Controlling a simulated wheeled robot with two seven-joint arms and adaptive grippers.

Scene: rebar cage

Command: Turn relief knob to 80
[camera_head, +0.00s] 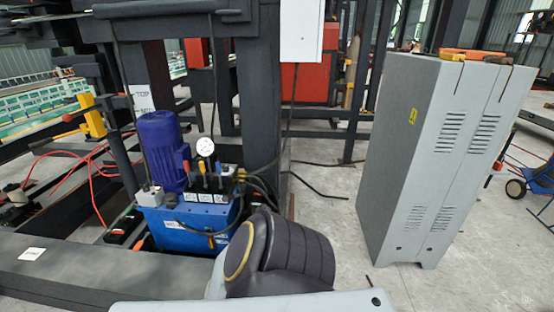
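A blue hydraulic unit stands left of centre, with a blue tank (185,222) and a ribbed blue motor (161,145) on top. A round white pressure gauge (205,147) stands beside the motor; its reading is too small to make out. Below the gauge is a valve group (212,180) with small orange, yellow and blue parts. I cannot tell which of these is the relief knob. A dark, ribbed joint of my arm with a yellow ring fills the bottom centre, in front of the tank's right side. Neither of my grippers shows.
A tall grey cabinet (405,150) stands on the right with tools on top. A dark steel post (258,95) rises behind the unit, and a thick dark beam (60,272) runs along the lower left. Black hoses cross the floor. Concrete floor (325,195) is open between unit and cabinet.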

